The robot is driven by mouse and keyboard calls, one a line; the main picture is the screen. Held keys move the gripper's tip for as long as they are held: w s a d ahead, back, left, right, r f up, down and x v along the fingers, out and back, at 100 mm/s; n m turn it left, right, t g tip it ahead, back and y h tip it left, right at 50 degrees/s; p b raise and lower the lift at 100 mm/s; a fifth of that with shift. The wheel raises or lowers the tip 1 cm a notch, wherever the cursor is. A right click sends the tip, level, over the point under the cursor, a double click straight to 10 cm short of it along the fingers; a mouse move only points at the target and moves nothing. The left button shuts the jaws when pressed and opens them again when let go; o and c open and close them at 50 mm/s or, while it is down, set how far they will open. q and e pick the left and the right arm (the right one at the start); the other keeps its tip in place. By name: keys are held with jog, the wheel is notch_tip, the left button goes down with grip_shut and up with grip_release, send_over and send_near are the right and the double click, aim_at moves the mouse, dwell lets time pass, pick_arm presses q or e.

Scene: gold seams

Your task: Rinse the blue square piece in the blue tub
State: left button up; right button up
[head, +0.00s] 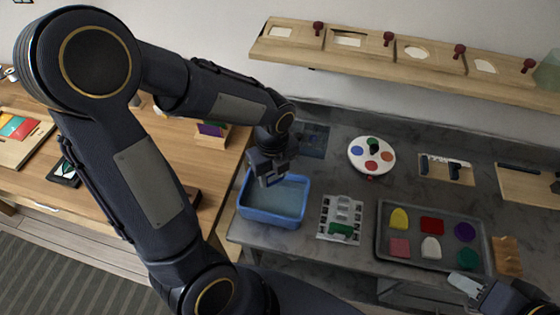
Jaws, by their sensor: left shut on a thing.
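The blue tub (275,219) stands at the left end of the grey worktop, with pale water in it. My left gripper (271,179) points down over the tub's back left part. It is shut on a small piece mostly hidden by the fingers, which I take for the blue square piece; its outline is not clear. I cannot tell whether it touches the water. My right gripper (466,286) is at the bottom right, near the front of the tray; its opening cannot be made out.
A dark tray (381,238) holds several coloured pieces. A grey-and-green rack (328,223) stands right of the tub. A round white palette (359,147) is behind. A wooden shelf (385,73) with red knobs hangs at the back. A wooden table (100,140) is at left.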

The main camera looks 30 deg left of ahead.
pick_arm(q)
jog(key=shift+s+f+b, duration=0.1)
jog(key=shift+f+b, duration=0.55)
jog(key=shift+f, duration=0.1)
notch_tip(320, 180, down, 10)
jog(key=b, duration=0.9)
jog(key=shift+w+d, duration=0.2)
jog(key=shift+d, duration=0.4)
jog(key=shift+a, duration=0.15)
jog(key=shift+s+a, duration=0.15)
jog(key=shift+a, duration=0.3)
jog(key=shift+d, duration=0.6)
dwell(0.5)
